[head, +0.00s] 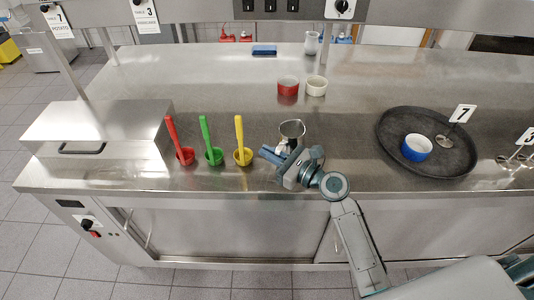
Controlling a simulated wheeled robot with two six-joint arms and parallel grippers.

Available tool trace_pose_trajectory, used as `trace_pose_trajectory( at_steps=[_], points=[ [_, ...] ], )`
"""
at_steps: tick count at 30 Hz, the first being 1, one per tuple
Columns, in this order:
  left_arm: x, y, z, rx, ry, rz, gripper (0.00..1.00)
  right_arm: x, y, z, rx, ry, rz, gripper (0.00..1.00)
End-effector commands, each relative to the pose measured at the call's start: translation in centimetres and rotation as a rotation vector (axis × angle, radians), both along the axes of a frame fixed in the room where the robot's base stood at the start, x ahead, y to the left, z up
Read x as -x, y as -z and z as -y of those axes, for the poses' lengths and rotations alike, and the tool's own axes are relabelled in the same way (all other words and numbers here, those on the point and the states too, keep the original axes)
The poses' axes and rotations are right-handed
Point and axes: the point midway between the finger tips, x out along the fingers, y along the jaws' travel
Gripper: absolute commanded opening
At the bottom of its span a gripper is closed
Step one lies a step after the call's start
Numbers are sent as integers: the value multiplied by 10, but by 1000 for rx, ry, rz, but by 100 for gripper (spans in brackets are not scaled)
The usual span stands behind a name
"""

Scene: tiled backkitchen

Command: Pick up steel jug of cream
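A small steel vessel (292,128), which looks like the steel jug, stands on the steel counter near its front edge, right of the yellow ladle. Its rim shows, but its lower part is hidden behind my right gripper, and I cannot make out any cream inside. My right gripper (274,154) is at the front left of the vessel, low over the counter, its fingers pointing left. It overlaps the vessel in the picture. I cannot tell whether it touches the vessel or how far its fingers are apart. My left gripper is not in view.
Red, green and yellow ladles (240,140) stand left of the gripper. A dark round tray (455,163) at right holds a blue bowl (417,147) and number sign 7 (462,114). Red (288,87) and white (316,86) ramekins stand behind. A steel box (95,130) is at left.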

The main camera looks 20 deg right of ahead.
Motion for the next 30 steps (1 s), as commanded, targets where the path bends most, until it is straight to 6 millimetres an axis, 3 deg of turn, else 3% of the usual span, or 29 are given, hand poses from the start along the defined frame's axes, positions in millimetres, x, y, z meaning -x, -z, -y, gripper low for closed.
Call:
trace_pose_trajectory(
  at_steps=[18, 30],
  points=[
    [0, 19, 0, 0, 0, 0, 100, 80, -7, 28, 2, -1, 2, 0],
    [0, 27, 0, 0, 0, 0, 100, 118, -12, 41, 2, -2, 2, 0]
  ],
)
